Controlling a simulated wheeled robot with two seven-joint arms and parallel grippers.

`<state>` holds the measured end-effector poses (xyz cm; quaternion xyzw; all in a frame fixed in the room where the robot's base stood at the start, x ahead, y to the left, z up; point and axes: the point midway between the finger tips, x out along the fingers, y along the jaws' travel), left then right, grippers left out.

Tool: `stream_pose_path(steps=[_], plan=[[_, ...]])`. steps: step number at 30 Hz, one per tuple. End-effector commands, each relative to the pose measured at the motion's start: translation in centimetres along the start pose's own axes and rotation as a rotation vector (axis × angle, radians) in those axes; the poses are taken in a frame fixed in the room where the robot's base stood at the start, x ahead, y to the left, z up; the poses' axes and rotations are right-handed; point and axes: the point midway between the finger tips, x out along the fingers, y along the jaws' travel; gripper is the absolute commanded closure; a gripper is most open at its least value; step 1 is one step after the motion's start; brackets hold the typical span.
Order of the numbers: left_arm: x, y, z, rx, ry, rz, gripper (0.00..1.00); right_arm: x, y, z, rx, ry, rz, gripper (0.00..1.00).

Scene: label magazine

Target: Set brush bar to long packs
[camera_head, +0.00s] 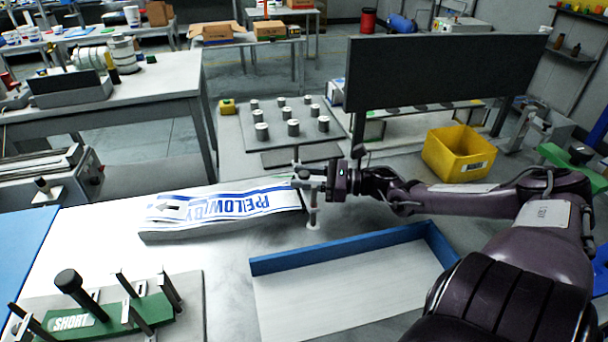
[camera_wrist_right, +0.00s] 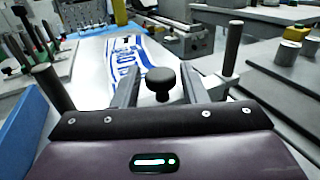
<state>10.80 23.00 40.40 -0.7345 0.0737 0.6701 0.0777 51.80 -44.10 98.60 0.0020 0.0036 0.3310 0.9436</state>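A stack of white and blue labels (camera_head: 225,205) lies at the left of the white table; it also shows in the right wrist view (camera_wrist_right: 128,62). At its right end stand two upright posts, the near one (camera_wrist_right: 52,88) and the far one (camera_wrist_right: 232,48). A black knob (camera_wrist_right: 160,80) sits between them. My right gripper (camera_head: 304,182) is at the posts; its fingers look open, one on each side of the knob, with gaps visible. I cannot tell the brush bar itself apart. My left gripper is out of view.
A blue-edged white tray (camera_head: 345,252) lies in front of my right gripper. A dark panel (camera_head: 440,72) stands behind my right arm, with a yellow bin (camera_head: 458,153) below it. Several grey cylinders stand on a mat (camera_head: 258,140) beyond the labels.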

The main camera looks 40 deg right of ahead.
Motion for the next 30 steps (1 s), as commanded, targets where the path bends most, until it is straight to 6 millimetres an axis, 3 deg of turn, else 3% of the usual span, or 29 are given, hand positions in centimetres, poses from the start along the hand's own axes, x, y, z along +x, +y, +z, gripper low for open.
stream_pose_path(steps=[11,21,30], plan=[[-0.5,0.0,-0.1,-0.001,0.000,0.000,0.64,-0.2,-0.1,0.4,-0.004,-0.004,-0.001,0.55],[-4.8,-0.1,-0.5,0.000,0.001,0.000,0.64,-5.2,-0.1,0.7,-0.002,-0.001,-0.004,0.55],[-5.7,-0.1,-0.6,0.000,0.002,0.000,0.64,-7.8,-0.1,0.2,-0.003,-0.004,0.000,0.55]])
